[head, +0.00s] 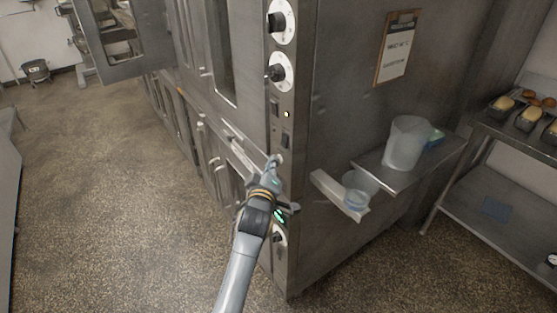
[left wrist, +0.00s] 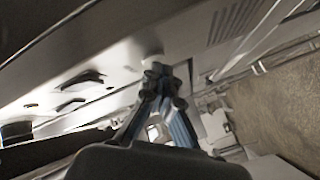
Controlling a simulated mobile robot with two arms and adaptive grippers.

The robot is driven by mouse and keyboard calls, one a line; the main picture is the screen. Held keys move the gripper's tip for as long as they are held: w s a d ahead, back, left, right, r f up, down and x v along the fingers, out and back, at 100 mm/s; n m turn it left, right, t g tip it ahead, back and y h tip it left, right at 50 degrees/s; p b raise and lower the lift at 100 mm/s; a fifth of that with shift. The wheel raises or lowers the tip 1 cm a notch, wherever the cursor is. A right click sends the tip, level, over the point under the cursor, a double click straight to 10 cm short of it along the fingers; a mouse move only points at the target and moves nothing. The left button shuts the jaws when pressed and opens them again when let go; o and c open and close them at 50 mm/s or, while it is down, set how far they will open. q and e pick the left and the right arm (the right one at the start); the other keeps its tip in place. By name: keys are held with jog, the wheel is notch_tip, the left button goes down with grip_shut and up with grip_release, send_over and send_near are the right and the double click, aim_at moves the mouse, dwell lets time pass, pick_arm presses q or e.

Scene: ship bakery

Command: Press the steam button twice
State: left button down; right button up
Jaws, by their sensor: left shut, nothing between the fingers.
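The oven's narrow control panel (head: 283,175) carries knobs, a small yellow light (head: 287,114), dark rocker switches (head: 285,140) and a green display (head: 279,215). My left gripper (head: 275,160) is shut and empty, its tips in front of the panel just below the lower switch. I cannot tell whether the tips touch the panel. In the left wrist view the shut fingertips (left wrist: 156,72) point at the steel front, with dark switch-like parts (left wrist: 82,79) to their left. No label marks the steam button; part of the panel is hidden behind my gripper. My right gripper is out of view.
A steel side shelf (head: 440,158) holds a clear jug (head: 406,143); a cup (head: 358,190) sits on a small bracket (head: 335,192). An oven door (head: 125,45) stands open at the back left. The left floor is clear.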

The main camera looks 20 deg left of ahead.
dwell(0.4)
pick_arm(q)
jog(key=shift+s+a+p, duration=0.4)
jog(key=shift+s+p, duration=0.2)
jog(key=s+a+p, duration=0.1)
jog(key=s, duration=0.1)
jog(key=s+a+p, duration=0.2)
dwell(0.4)
dwell(1.8)
jog(key=s+a+m+t+b, duration=0.1)
jog(key=b, duration=0.4)
jog(key=s+m+t+b, duration=0.1)
jog(key=m+t+b, duration=0.1)
jog(key=b, duration=0.3)
jog(key=s+a+m+t+b, duration=0.1)
jog(key=b, duration=0.4)
jog(key=shift+a+f+m+h, duration=0.2)
jog(key=shift+a+m+h, duration=0.1)
jog(key=shift+m, duration=0.1)
